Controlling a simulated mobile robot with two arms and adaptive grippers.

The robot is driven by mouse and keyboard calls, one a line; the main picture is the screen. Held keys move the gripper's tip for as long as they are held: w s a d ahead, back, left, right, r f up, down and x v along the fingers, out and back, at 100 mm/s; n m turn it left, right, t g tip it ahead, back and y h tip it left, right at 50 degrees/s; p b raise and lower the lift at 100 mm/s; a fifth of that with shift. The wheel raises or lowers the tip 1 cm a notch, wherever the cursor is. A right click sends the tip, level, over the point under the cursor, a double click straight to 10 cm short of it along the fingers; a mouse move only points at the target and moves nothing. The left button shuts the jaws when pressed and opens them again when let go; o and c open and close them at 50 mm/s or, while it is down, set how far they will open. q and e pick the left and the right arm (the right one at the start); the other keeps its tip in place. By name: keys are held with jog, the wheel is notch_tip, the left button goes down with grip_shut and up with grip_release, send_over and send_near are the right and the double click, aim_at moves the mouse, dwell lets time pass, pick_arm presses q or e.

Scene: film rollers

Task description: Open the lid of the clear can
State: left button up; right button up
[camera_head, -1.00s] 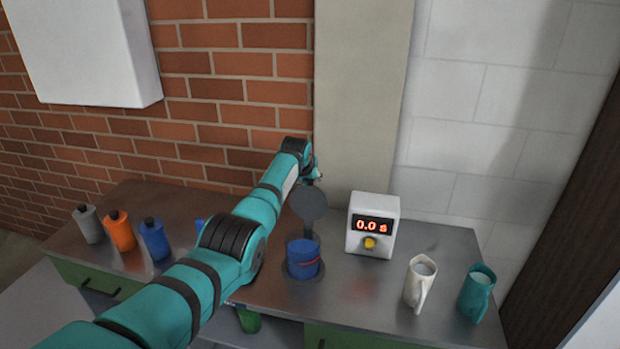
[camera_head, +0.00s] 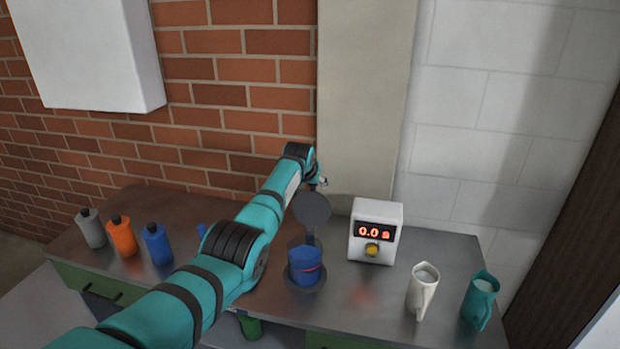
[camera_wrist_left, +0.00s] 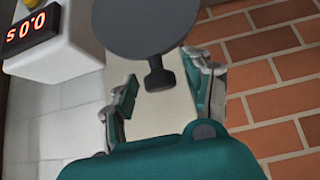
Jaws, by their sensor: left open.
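The clear can (camera_head: 306,278) stands on the metal table with blue contents inside. Its dark grey round lid (camera_head: 312,209) stands up, tilted open above the can's back edge. In the left wrist view the lid (camera_wrist_left: 125,22) fills the top, with its dark knob (camera_wrist_left: 158,77) pointing down in the picture. My left gripper (camera_head: 320,183) is just behind and above the lid. In the left wrist view its fingers (camera_wrist_left: 163,88) are spread apart, one on each side of the knob, with gaps visible. My right gripper is not in view.
A white timer box (camera_head: 377,215) reading 0.0 stands right of the can. A white mug (camera_head: 421,292) and a teal mug (camera_head: 480,300) stand at the right. Grey, orange and blue bottles (camera_head: 157,244) stand at the left. A brick wall (camera_head: 230,100) is behind.

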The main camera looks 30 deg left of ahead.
pick_arm(q)
jog(key=v, duration=1.2)
dwell(0.4)
